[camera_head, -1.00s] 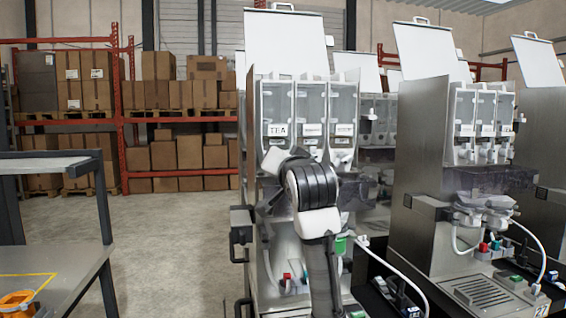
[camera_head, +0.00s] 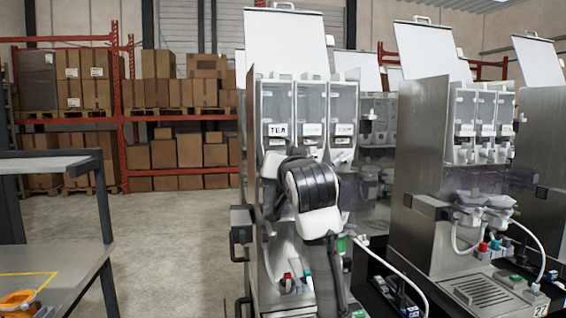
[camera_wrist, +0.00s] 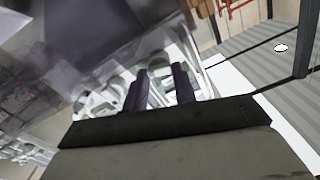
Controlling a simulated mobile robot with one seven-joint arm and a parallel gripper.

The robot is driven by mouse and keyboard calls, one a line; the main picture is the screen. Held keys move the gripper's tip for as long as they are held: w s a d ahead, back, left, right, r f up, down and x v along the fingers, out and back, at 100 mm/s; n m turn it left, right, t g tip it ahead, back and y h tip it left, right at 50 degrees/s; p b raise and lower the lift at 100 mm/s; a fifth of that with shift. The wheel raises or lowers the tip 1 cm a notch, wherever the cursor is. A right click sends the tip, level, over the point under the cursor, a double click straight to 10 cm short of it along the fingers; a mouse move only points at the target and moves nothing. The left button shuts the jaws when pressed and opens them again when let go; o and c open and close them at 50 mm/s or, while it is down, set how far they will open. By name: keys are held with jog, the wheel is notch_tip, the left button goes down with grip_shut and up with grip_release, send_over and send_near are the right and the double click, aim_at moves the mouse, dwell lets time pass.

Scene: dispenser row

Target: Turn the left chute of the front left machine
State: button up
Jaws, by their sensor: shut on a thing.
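The front left machine (camera_head: 262,225) is a steel dispenser with its white lid raised. It has three clear canisters side by side, the left one (camera_head: 277,106) labelled TEA. My arm stands in front of it and covers the area under the canisters, so the left chute is hidden in the head view. In the wrist view my gripper (camera_wrist: 161,80) has its two dark fingers close together on a pale part at the left chute (camera_wrist: 150,72), seen only partly between and beyond the fingertips. How far the chute is turned cannot be told.
A second dispenser (camera_head: 420,170) stands to the right, with hoses and a drip grille. A metal table (camera_head: 75,280) with an orange item (camera_head: 18,302) is at the left. Racks with cardboard boxes (camera_head: 190,152) line the back. The floor (camera_head: 175,240) between is clear.

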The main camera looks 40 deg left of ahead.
jog(key=n+p, duration=0.1)
jog(key=n, duration=0.9)
jog(key=n+p, duration=0.2)
jog(key=n, duration=0.9)
jog(key=shift+s+a+f, duration=0.1)
jog(key=shift+s+f, duration=0.05)
jog(key=shift+n, duration=0.3)
jog(key=o, duration=1)
jog(key=shift+f, duration=0.1)
